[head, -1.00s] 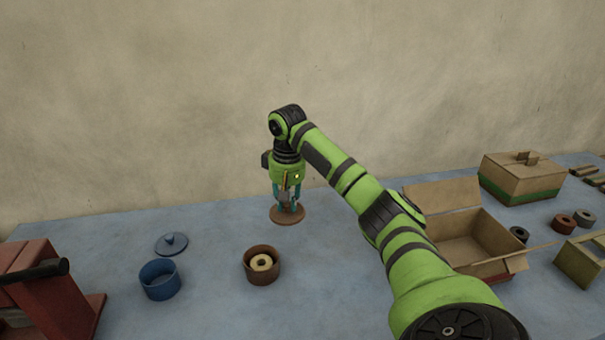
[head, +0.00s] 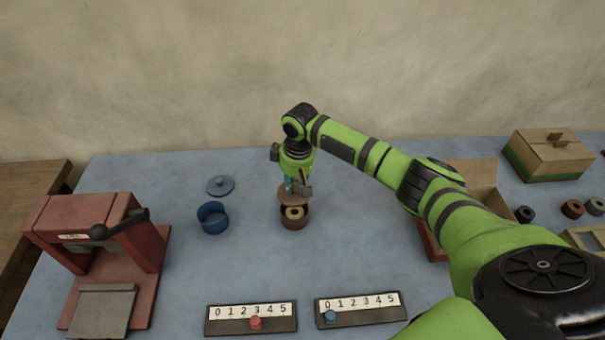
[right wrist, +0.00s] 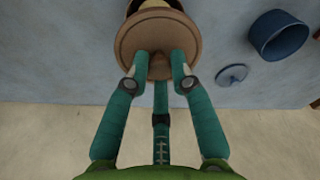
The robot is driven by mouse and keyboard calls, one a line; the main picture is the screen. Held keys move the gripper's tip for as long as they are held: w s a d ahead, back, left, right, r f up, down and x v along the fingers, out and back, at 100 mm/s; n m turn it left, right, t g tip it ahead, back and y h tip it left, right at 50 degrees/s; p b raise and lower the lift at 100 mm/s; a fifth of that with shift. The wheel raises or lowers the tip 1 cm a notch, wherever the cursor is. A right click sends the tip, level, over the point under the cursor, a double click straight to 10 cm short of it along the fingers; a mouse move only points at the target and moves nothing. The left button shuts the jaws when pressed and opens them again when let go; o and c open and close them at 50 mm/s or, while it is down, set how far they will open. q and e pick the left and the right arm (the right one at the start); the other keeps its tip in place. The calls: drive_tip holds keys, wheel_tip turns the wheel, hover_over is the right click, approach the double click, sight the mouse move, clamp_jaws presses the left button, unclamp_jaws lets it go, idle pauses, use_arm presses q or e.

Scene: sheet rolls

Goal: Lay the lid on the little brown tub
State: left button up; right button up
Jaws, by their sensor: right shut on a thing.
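The little brown tub (head: 294,222) stands on the blue table with a pale yellow roll (head: 294,212) inside it. The brown round lid (head: 290,199) is held by its knob in my right gripper (head: 295,188), which is shut on it. The lid is just above the tub's far part, and the roll still shows at the near side. In the right wrist view the lid (right wrist: 128,45) hangs below the fingers (right wrist: 160,75) and covers most of the tub, whose edge shows at the top. My left gripper is not in view.
A blue tub (head: 212,218) and its blue lid (head: 221,186) lie to the left. A red press (head: 100,235) stands further left. Two number scales (head: 250,325) lie in front. An open box (head: 478,178) is behind my right arm, and a closed box (head: 548,155) is at the back right.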

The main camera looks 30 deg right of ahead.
sight(295, 194)
drive_tip(key=shift+f+b, duration=2)
drive_tip(key=shift+b, duration=0.25)
drive_tip(key=shift+f, duration=0.25)
drive_tip(key=shift+f+b, duration=0.45)
drive_tip(key=shift+f, duration=0.4)
drive_tip(key=shift+p, duration=0.45)
drive_tip(key=shift+f+p, duration=0.4)
drive_tip(key=shift+p, duration=0.4)
drive_tip(key=o, duration=1)
drive_tip(key=shift+o, duration=0.4)
